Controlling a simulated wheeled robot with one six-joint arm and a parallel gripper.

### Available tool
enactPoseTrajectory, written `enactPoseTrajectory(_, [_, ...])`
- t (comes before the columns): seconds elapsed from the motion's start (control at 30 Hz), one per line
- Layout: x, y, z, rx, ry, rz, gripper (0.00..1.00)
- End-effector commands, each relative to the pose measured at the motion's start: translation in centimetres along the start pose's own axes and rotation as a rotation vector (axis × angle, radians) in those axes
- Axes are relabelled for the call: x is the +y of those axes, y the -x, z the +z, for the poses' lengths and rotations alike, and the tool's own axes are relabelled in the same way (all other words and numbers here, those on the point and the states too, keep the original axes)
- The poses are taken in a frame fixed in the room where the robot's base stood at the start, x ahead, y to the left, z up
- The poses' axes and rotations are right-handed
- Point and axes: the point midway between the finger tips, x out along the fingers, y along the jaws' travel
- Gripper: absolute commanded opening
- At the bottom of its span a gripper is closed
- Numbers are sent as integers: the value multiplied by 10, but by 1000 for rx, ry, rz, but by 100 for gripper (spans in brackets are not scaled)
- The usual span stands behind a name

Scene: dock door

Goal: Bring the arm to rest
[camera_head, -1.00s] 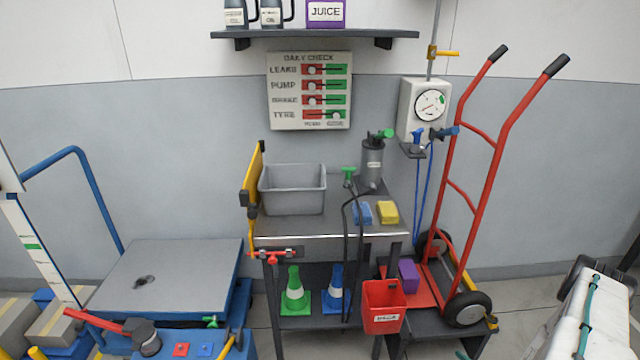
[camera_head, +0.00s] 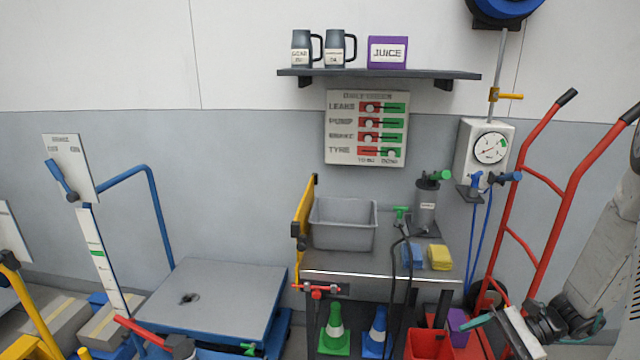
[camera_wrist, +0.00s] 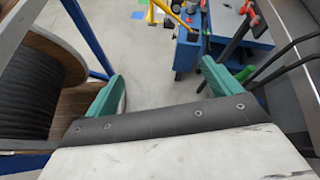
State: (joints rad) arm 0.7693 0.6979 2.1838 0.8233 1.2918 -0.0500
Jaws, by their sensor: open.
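My gripper (camera_wrist: 165,88) is open and empty in the wrist view, with a teal finger on each side and bare floor between them. In the head view, my gripper (camera_head: 478,322) is at the lower right, in front of the red hand truck (camera_head: 532,168) and near the right end of the bench (camera_head: 380,275).
A grey bin (camera_head: 343,225) and a yellow block (camera_head: 439,257) are on the bench. A gauge box (camera_head: 487,148) hangs on the wall. A blue platform cart (camera_head: 215,300) stands left. In the wrist view, a dark-wound spool (camera_wrist: 38,95) is close at left.

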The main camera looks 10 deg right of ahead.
Motion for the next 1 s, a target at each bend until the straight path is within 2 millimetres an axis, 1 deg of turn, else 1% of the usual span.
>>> enactPoseTrajectory(0.03, [0, 1, 22, 28, 56, 67, 90])
enactPoseTrajectory(0.1, [3, 1, 48, 64, 127, 161, 90])
enactPoseTrajectory(0.3, [19, 5, 116, 179, 325, 411, 90])
enactPoseTrajectory(0.4, [29, 7, 145, 244, 427, 525, 90])
enactPoseTrajectory(0.5, [39, 10, 172, 313, 529, 631, 90])
enactPoseTrajectory(0.7, [60, 17, 220, 460, 735, 808, 90])
enactPoseTrajectory(0.9, [78, 22, 262, 612, 949, 930, 90])
enactPoseTrajectory(1.0, [86, 22, 281, 681, 1055, 959, 90])
